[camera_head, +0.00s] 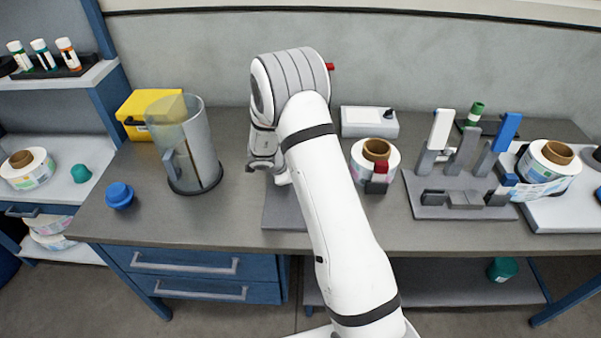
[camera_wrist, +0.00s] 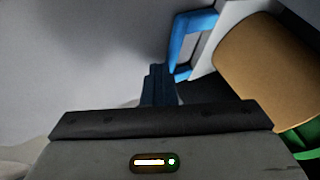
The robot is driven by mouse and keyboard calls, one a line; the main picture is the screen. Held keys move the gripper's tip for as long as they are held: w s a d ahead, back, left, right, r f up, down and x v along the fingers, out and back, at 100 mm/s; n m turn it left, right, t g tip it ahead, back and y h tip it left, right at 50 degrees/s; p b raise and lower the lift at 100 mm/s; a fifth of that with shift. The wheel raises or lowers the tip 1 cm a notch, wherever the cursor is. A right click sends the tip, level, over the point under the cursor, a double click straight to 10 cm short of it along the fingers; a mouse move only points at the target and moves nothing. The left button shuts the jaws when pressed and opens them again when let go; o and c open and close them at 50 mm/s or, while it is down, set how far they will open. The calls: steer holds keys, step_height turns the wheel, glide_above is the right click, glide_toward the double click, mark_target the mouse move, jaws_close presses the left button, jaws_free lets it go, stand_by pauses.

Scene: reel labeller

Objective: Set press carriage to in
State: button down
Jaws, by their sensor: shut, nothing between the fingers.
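My gripper (camera_wrist: 158,72) is shut and empty; its dark blue fingers point up in the wrist view. A blue handle (camera_wrist: 181,45) on a pale panel is right by the fingertips; I cannot tell whether they touch. A tan cylinder (camera_wrist: 262,62) fills the right of that view, with a green part (camera_wrist: 308,142) below it. In the head view my arm covers most of the station in the middle of the bench. A grey base plate (camera_head: 283,212) shows beside the arm. The press carriage is not clearly identifiable in either view.
A clear jug (camera_head: 188,150), blue knob (camera_head: 120,196) and yellow box (camera_head: 150,108) stand left on the bench (camera_head: 215,222). A label reel (camera_head: 360,152) and white box (camera_head: 369,122) are right of my arm. A grey rack (camera_head: 460,200) stands farther right.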

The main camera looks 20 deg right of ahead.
steer(key=shift+s, duration=0.1)
steer(key=shift+s+a, duration=0.1)
steer(key=shift+s, duration=0.15)
steer(key=s, duration=0.3)
steer(key=shift+a, duration=0.4)
steer(key=v, duration=1)
